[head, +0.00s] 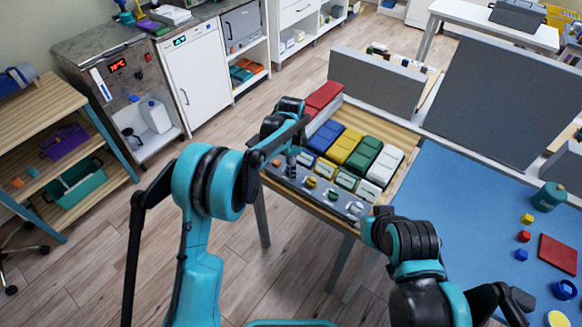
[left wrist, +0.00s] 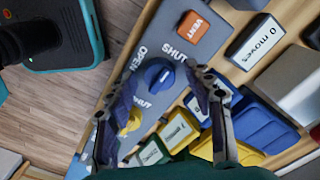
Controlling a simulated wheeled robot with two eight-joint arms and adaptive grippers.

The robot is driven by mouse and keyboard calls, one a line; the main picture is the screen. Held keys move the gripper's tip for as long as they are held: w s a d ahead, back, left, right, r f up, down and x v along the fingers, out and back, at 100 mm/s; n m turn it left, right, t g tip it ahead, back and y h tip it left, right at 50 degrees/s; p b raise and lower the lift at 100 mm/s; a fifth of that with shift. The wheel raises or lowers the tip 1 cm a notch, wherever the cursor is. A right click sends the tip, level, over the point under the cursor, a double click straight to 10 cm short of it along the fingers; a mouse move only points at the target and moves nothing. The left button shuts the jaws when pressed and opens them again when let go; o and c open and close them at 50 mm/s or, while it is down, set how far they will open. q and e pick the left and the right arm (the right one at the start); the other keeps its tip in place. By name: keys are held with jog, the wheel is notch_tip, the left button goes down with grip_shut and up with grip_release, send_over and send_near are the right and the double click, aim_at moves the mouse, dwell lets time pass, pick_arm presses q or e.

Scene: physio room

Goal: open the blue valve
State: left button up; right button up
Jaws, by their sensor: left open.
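The blue valve (left wrist: 158,73) is a round knob on a grey panel (left wrist: 135,40), with OPEN lettered at its left and SHUT above it. My left gripper (left wrist: 163,78) is open, its two fingers on either side of the valve; whether they touch it I cannot tell. I cannot tell which label the knob's ridge points to. In the head view my left gripper (head: 292,165) is over the far left end of the panel and hides the blue valve. A yellow valve (head: 311,182), green valve (head: 333,194) and white valve (head: 355,208) line the panel. My right gripper cannot be made out.
An orange VENT block (left wrist: 190,35) and a "0 moves" display (left wrist: 256,40) are close beyond the blue valve. Blue, yellow (head: 344,146), green (head: 363,158) and white (head: 379,167) blocks stand behind the panel. A blue mat (head: 460,200) with small objects lies at right.

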pick_arm(q)
jog(key=shift+c, duration=0.2)
jog(key=c, duration=1.1)
jog(key=shift+n, duration=0.3)
jog(key=n, duration=0.3)
jog(key=shift+p, duration=0.3)
jog(key=n, duration=0.9)
jog(key=shift+p, duration=0.4)
jog(key=n, duration=0.5)
jog(key=shift+n, duration=0.3)
